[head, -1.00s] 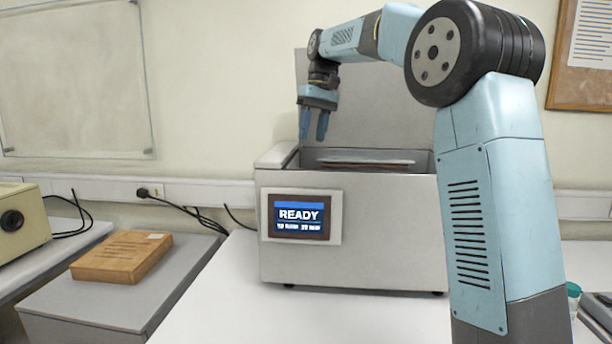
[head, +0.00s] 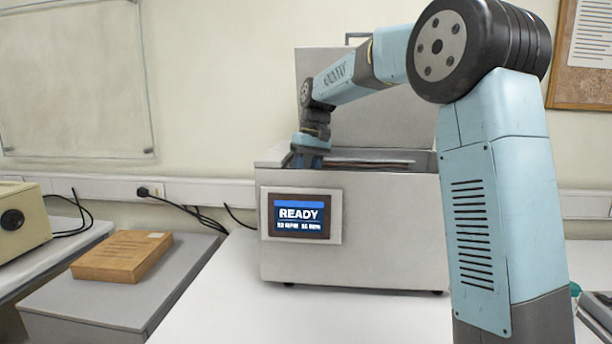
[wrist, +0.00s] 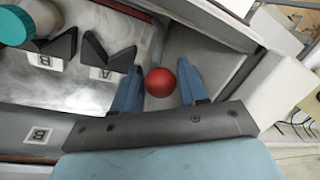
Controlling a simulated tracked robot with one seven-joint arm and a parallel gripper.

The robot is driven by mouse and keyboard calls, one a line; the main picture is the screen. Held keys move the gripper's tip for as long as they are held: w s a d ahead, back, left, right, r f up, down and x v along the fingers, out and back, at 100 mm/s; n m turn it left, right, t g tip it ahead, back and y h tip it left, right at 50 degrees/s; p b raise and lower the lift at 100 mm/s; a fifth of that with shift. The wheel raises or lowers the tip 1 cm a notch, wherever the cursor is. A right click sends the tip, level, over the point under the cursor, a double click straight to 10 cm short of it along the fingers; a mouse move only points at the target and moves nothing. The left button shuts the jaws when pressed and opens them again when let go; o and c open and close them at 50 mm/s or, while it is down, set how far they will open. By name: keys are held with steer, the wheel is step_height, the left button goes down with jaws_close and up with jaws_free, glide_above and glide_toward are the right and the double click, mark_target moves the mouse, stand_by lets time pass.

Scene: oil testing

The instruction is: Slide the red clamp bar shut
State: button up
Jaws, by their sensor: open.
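The red ball-shaped knob (wrist: 160,82) shows in the wrist view, between the two blue fingers of my gripper (wrist: 160,90). I take it for the end of the red clamp bar; the rest of the bar cannot be made out. The fingers stand apart on either side of the knob, with a gap at least on the right. In the head view my gripper (head: 308,160) reaches down into the left end of the open grey machine (head: 360,235). The machine's front wall hides the fingertips and the knob there.
Inside the machine, dark V-shaped holders (wrist: 108,62) stand beside labels A and B, with a teal-capped item (wrist: 14,25) at the corner. The machine's screen (head: 299,216) reads READY. A wooden block (head: 122,257) lies on the grey side table at the left.

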jaws_close()
stand_by(0.3)
